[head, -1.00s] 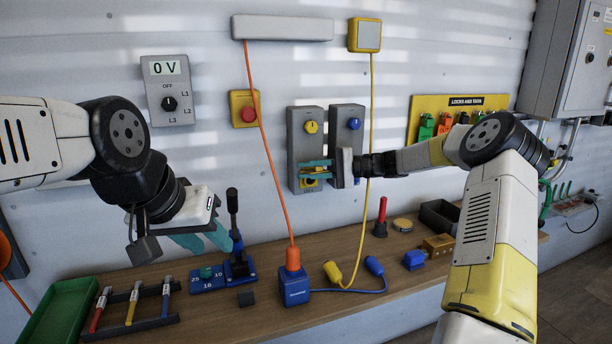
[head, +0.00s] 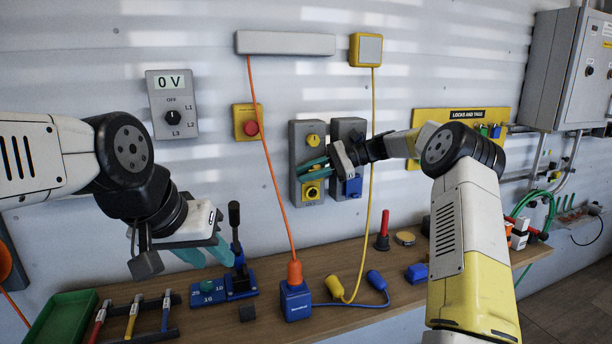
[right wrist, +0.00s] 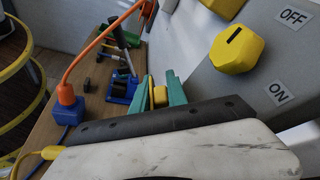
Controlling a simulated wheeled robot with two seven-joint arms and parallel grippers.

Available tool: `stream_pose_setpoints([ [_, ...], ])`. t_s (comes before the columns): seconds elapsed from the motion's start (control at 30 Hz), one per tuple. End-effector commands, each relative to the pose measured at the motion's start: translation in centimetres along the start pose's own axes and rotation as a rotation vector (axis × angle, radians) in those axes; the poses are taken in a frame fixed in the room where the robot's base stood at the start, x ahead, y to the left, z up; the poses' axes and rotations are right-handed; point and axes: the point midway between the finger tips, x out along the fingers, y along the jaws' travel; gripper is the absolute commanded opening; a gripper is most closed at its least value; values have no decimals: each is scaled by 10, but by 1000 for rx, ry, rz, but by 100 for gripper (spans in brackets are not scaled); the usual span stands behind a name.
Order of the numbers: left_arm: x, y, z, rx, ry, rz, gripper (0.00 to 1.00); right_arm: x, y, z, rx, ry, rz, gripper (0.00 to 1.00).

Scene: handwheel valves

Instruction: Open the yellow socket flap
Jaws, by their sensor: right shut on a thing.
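The yellow socket (head: 312,190) is low on the left grey switch box (head: 297,150), below a yellow knob (head: 313,140). A dark round centre shows in its face, and the flap seems raised from it. My right gripper (head: 312,166) is in front of this box, its teal fingers tilted. In the right wrist view the fingers are shut on a small yellow piece (right wrist: 160,97), which looks like the flap. The yellow knob (right wrist: 237,48) shows beside OFF and ON labels there. My left gripper (head: 208,255) is open and empty above the bench.
A second grey box with a blue socket flap (head: 352,188) is close on the right, partly behind my right gripper. An orange cable (head: 271,170) and a yellow cable (head: 371,150) hang nearby. The bench (head: 345,265) holds plugs, a blue lever base and a green tray (head: 62,318).

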Motion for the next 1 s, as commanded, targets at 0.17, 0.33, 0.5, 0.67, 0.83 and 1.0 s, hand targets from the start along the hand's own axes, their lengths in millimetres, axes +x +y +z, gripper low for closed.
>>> stream_pose_setpoints([
  [0.17, 0, 0, 0, 0, 0, 0, 36, -1, -5, 1, 19, 2, 2, 0],
  [0.33, 0, 0, 0, 0, 0, 0, 36, -1, -5, 1, 25, 3, 3, 0],
  [0.5, 0, 0, 0, 0, 0, 0, 36, -1, -5, 0, 24, 3, 3, 0],
  [0.67, 0, 0, 0, 0, 0, 0, 36, -1, -5, 0, 24, 3, 4, 36],
  [0.83, 0, 0, 0, 0, 0, 0, 36, 0, -3, 0, 27, 2, 7, 36],
  [1.0, 0, 0, 0, 0, 0, 0, 36, 0, -2, 0, 23, 2, 6, 36],
])
